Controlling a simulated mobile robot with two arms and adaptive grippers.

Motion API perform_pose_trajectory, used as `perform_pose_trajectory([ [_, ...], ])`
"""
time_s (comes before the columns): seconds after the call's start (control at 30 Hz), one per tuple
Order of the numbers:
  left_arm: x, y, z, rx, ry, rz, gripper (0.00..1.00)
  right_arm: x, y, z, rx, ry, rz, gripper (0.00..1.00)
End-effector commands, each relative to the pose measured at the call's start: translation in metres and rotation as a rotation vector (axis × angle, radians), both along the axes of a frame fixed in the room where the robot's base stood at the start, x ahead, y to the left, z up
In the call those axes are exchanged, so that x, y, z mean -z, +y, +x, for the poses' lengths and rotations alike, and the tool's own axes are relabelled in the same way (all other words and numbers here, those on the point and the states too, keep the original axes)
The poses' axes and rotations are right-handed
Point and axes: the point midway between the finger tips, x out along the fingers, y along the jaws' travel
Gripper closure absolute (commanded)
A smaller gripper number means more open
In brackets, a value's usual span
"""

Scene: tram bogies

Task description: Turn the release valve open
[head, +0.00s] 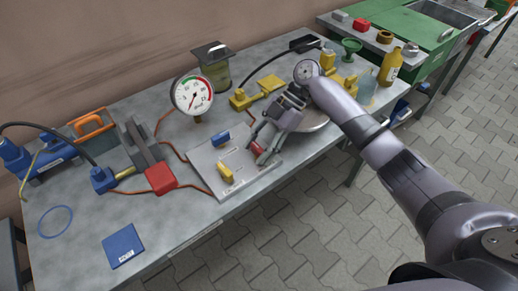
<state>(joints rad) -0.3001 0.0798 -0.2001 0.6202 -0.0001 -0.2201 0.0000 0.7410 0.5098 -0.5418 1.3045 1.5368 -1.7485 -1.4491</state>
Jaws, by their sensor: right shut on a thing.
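A light grey valve plate (206,164) lies on the workbench. It carries a blue handle (220,139), a yellow handle (226,172) and a red handle (257,147). My right gripper (259,150) reaches down from the upper right over the plate's right side. Its fingers are shut on the red handle, which is partly hidden by them. I cannot read any label that tells which handle is the release valve. My left gripper is out of view.
Red hoses run from the plate to a red block (161,178) and a grey block (141,142) at left. The front middle is clear.

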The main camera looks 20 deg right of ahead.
Motion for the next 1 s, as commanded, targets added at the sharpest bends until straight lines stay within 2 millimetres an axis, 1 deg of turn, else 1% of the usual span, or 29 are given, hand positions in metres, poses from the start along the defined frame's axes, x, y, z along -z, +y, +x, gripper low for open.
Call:
perform_pose_trajectory([
  [0.37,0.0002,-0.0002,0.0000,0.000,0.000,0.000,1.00,-0.0004,0.0008,-0.0002,-0.006,-0.002,0.002,0.83],
  [0.4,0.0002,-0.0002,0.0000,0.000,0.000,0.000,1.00,-0.0005,0.0009,-0.0002,-0.006,-0.002,0.002,0.53],
  [0.67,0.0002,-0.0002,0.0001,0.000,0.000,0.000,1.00,-0.0001,0.0005,-0.0002,-0.005,-0.001,0.000,0.36],
  [1.0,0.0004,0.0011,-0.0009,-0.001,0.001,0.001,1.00,-0.0017,-0.0014,0.0006,-0.004,-0.001,0.000,0.35],
])
